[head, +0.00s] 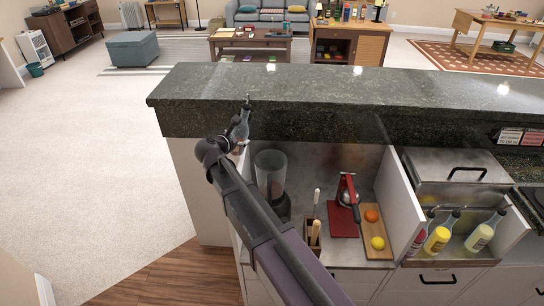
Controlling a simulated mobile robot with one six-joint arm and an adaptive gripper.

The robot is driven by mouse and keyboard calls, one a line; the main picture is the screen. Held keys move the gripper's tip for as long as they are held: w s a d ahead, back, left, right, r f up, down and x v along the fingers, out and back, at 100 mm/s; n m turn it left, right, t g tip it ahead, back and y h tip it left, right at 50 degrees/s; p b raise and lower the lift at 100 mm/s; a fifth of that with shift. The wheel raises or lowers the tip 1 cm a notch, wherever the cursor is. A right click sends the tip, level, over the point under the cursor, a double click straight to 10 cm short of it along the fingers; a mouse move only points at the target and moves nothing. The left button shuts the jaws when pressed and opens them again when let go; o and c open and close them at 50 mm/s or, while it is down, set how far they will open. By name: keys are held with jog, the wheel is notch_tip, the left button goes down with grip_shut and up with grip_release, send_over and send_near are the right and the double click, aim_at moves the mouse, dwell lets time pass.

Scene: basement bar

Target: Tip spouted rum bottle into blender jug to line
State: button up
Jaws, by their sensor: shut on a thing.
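The spouted bottle (243,127) stands roughly upright, its dark pour spout at the top, in front of the dark stone counter's left end. My gripper (240,147) is shut on its lower part; the fingers are small and partly hidden by my wrist. The blender jug (270,168), clear and on a dark base, stands on the lower work surface, right of and below the bottle. The bottle is apart from the jug in the picture. My arm covers part of the blender base. The fill line and the liquid level are too small to make out.
The raised counter (330,95) runs behind the work surface. Right of the blender are a holder with utensils (313,232), a red citrus press (344,205) and a board (368,228) with orange and yellow fruit. Bottles (438,238) stand in a rack farther right.

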aim_at(242, 114)
jog(key=shift+s+d+n+h, duration=0.2)
jog(key=shift+d+n+h, duration=0.1)
jog(key=shift+d+n, duration=0.1)
jog(key=shift+n+g+h, duration=0.4)
jog(key=shift+n+g, duration=0.1)
jog(key=shift+n, duration=0.2)
jog(key=shift+s+d+r+p, duration=0.15)
jog(key=shift+d+r+p, duration=0.1)
jog(key=shift+r+p, duration=0.5)
jog(key=shift+s+d+r+p, duration=0.15)
jog(key=shift+d+r+p, duration=0.1)
jog(key=shift+r+p, duration=0.4)
jog(key=shift+s+d+r+p, duration=0.15)
jog(key=shift+d+r+p, duration=0.1)
jog(key=shift+r+p, duration=0.5)
jog(key=shift+f, duration=0.1)
notch_tip(242, 114, up, 6)
jog(key=p, duration=0.6)
